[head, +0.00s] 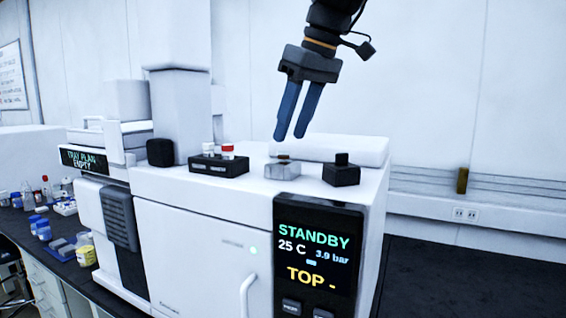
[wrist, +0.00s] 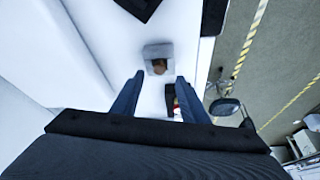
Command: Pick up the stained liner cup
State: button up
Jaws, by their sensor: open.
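A small brown-topped piece (head: 284,156), which looks like the stained liner cup, sits in a pale grey block (head: 283,171) on top of the white instrument. In the wrist view the brown piece (wrist: 159,67) shows in the front side of the grey block (wrist: 157,50), just beyond the fingertips. Most of the piece is hidden in the block. My gripper (head: 290,137) has its two blue fingers apart, pointing down above the block, with nothing between them. In the wrist view the gripper (wrist: 160,78) is open too.
A black rack (head: 218,166) with red- and white-capped vials stands left of the block. A dark block with a knob (head: 341,174) stands right of it. A raised white housing (head: 330,148) lies behind. The instrument's display (head: 318,250) reads STANDBY.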

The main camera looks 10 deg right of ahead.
aim_at(283, 164)
jog(key=p+x, duration=0.1)
jog(key=x, duration=0.4)
jog(key=shift+w, duration=0.15)
jog(key=shift+c, duration=0.4)
grip_shut()
